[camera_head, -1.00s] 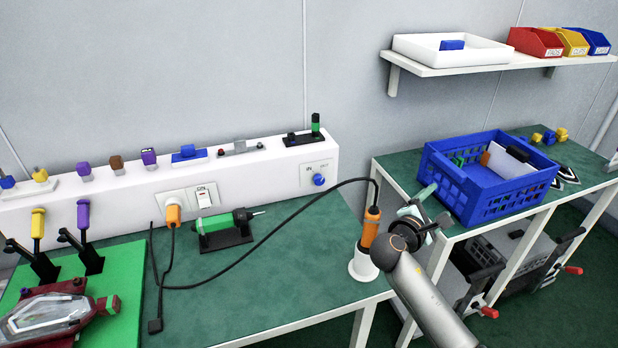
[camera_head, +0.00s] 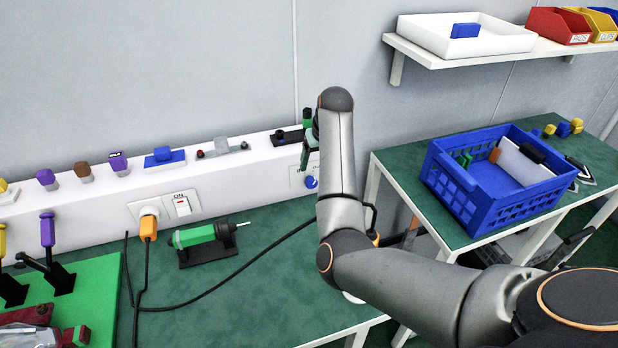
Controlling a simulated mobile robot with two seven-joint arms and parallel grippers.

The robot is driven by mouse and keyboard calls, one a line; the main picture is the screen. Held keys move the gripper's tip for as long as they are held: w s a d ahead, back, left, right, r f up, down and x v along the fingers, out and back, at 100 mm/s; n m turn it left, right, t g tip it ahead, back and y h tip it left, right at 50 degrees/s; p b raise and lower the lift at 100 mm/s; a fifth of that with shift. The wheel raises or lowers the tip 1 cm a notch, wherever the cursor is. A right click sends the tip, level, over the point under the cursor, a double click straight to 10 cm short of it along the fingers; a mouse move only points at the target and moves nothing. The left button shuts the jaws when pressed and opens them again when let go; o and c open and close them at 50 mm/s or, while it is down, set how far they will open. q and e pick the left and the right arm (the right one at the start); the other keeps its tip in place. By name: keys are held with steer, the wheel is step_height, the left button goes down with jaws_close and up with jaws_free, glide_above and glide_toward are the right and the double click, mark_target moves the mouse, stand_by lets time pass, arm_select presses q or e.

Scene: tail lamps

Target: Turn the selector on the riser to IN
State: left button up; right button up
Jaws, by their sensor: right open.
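The selector is a round blue knob (camera_head: 311,182) on a pale plate (camera_head: 297,184) on the front face of the white riser (camera_head: 238,168). Part of the plate is hidden behind my right arm, and only the label at its left shows. I cannot read the knob's setting. My right gripper (camera_head: 308,157) is open, mostly hidden behind my own forearm. A green finger shows just above the knob, and I cannot tell whether it touches. My left gripper is out of view.
A green screwdriver-like tool (camera_head: 205,235) lies in a black holder on the green bench. An orange plug (camera_head: 148,227) with a black cable sits in the riser's socket. A blue crate (camera_head: 470,205) stands on the right table.

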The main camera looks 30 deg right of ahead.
mark_target(313, 180)
steer(key=b+x, duration=0.1)
steer(key=x, duration=1)
steer(key=shift+w+d+f+b, duration=0.1)
steer(key=shift+d+b, duration=0.05)
steer(key=shift+b, duration=0.25)
steer(key=shift+c, duration=0.3)
jaws_close()
